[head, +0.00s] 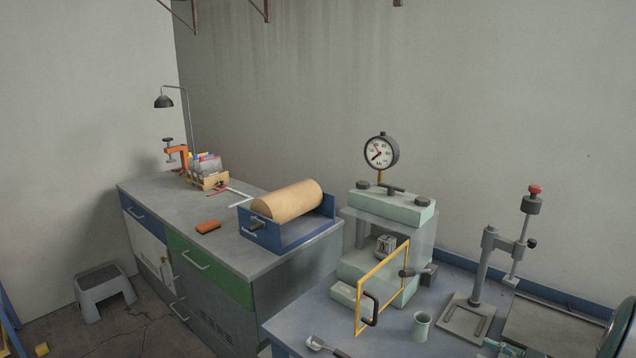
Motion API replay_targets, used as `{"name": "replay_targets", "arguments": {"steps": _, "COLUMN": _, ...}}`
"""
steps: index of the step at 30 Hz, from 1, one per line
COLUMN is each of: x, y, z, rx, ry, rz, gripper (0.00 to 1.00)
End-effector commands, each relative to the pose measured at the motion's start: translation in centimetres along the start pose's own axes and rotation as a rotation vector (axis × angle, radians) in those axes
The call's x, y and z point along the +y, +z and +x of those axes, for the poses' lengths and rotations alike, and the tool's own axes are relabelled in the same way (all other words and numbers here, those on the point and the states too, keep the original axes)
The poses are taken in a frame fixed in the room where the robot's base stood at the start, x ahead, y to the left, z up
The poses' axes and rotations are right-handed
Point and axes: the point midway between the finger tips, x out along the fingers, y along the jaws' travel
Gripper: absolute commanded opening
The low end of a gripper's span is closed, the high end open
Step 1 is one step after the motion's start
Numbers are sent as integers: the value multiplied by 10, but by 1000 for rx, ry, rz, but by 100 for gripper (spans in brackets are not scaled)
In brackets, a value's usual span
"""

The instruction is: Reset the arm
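My gripper and arm do not show clearly anywhere in the head view, so I cannot see the gripper's pose or whether it holds anything. The task names no other object. The nearest work area is a blue-topped bench (300,322) at the lower right. On it stands a pale green press (385,222) with a round dial gauge (381,152) on top. A yellow-framed guard door (357,315) with a black handle stands swung out at the press's front.
A green cup (421,326), a scoop (318,343) and a red-knobbed stand (478,262) share the bench. A step stool (103,290) stands on the floor.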

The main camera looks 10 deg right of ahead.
Motion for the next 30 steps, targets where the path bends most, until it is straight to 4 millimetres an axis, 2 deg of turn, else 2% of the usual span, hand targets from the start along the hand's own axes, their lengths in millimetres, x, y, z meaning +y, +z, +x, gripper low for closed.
{"name": "replay_targets", "arguments": {"steps": 11, "x": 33, "y": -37, "z": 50, "rx": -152, "ry": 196, "rz": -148, "gripper": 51}}
{"name": "replay_targets", "arguments": {"steps": 17, "x": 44, "y": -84, "z": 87, "rx": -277, "ry": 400, "rz": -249, "gripper": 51}}
{"name": "replay_targets", "arguments": {"steps": 23, "x": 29, "y": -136, "z": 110, "rx": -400, "ry": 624, "rz": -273, "gripper": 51}}
{"name": "replay_targets", "arguments": {"steps": 26, "x": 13, "y": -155, "z": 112, "rx": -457, "ry": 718, "rz": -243, "gripper": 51}}
{"name": "replay_targets", "arguments": {"steps": 30, "x": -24, "y": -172, "z": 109, "rx": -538, "ry": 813, "rz": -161, "gripper": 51}}
